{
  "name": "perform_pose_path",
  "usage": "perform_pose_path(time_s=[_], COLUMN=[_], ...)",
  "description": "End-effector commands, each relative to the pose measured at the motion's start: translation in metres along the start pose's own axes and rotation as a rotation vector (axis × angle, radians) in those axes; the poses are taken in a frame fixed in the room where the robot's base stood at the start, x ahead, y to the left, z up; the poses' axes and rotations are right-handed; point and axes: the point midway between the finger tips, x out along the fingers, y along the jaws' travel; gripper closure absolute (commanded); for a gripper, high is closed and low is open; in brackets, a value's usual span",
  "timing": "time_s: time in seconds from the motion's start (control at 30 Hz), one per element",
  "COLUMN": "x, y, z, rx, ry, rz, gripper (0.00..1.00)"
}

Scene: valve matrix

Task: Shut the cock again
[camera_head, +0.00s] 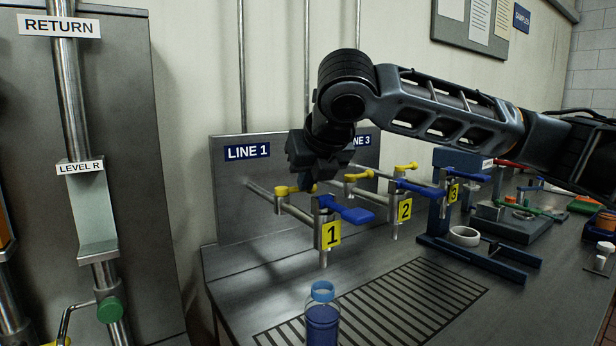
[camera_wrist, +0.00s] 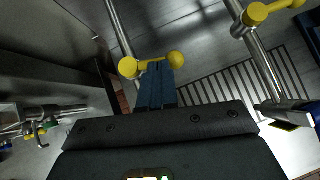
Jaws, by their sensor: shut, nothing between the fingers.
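The line 1 cock has a yellow handle (camera_head: 282,190) on its pipe, behind the outlet tagged 1 (camera_head: 331,235). The handle lies across the pipe. My gripper (camera_head: 305,184) points down at this handle, with its fingertips close to the handle's bar. In the wrist view, the shut blue fingers (camera_wrist: 157,88) reach the bar between the two round ends of the yellow handle (camera_wrist: 176,60). Nothing is held between them. I cannot tell whether the fingers touch the bar. A blue lever (camera_head: 347,211) sits on the outlet.
A bottle of blue liquid (camera_head: 322,318) stands below outlet 1, by the drain grating (camera_head: 400,300). The line 2 outlet (camera_head: 404,210) and line 3 outlet (camera_head: 452,193), with similar yellow handles, stand close on the right. A back plate (camera_head: 232,200) rises behind.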

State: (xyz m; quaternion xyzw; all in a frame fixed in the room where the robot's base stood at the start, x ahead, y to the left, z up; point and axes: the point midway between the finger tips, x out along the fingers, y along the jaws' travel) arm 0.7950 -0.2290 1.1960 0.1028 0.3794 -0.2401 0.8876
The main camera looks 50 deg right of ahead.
Motion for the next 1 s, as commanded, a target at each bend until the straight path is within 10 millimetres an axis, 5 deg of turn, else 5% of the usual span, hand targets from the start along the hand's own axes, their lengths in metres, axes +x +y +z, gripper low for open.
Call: perform_pose_path(time_s=[1.0], x=[0.015], y=[-0.004], z=[0.007], rx=[-0.097], ry=[0.002], rz=[0.09], gripper=[1.0])
